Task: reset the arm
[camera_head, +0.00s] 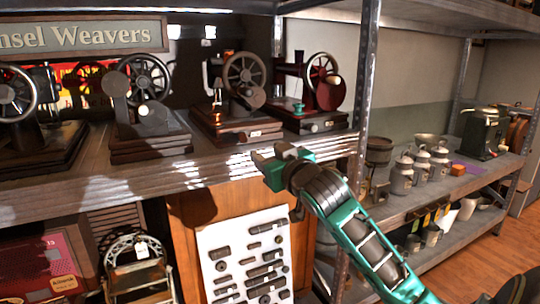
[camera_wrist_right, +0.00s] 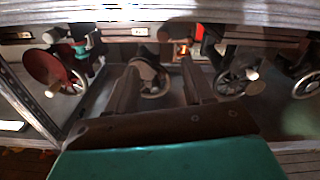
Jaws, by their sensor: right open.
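My right arm, teal and dark grey, comes in from the lower right in the head view. My right gripper (camera_head: 272,160) is in front of the edge of the upper shelf (camera_head: 215,168), below the machines. Its jaws are open, with nothing seen held. In the right wrist view the two dark fingers of the right gripper (camera_wrist_right: 160,78) stand apart, and a wheel shows in the gap beyond them. That view looks upside down. I cannot tell how far the fingertips are from the shelf edge. My left gripper is in neither view.
Several wheeled machines on wooden bases, such as a dark red one (camera_head: 328,88), stand on the upper shelf. A metal post (camera_head: 366,70) rises right of my gripper. Milk cans (camera_head: 401,176) stand on the right shelf. A tool board (camera_head: 250,262) is below. Wooden floor (camera_head: 470,265) shows at right.

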